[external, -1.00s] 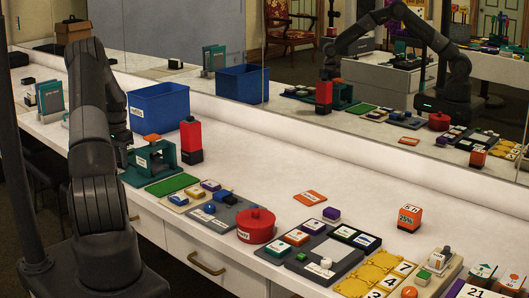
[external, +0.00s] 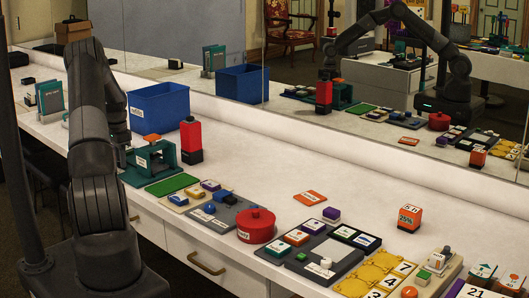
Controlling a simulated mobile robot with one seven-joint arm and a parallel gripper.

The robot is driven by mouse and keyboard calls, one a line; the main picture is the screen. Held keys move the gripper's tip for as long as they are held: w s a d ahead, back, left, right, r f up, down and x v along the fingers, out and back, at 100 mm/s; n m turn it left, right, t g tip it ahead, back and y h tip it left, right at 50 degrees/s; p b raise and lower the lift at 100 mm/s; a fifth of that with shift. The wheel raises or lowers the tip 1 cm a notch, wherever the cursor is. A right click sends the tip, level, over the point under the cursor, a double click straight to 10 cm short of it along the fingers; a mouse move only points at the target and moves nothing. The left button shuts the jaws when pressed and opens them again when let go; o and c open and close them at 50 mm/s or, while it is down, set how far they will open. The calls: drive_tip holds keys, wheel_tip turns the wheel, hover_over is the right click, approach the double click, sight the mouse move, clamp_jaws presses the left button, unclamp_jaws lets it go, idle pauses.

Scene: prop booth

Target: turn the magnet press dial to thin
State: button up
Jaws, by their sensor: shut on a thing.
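The magnet press (external: 150,158) is a teal frame with an orange top piece (external: 152,138) and a white label. It stands on the white counter at left centre, just right of my arm. My gripper (external: 124,147) is low at the press's left side, mostly hidden behind my own arm. It is shut at the press, where the dial would be; the fingertips, the dial and its setting cannot be made out. In the mirror, my wrist (external: 326,76) points down behind the reflected red tower.
A red and black tower (external: 191,142) stands close right of the press, with a blue bin (external: 160,106) behind. A green mat (external: 172,185), a grey tray (external: 222,213) and a red lidded pot (external: 256,226) lie to the right.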

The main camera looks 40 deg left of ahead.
drive_tip(key=o, duration=1)
wheel_tip(320, 180, up, 11)
drive_tip(key=shift+f, duration=0.1)
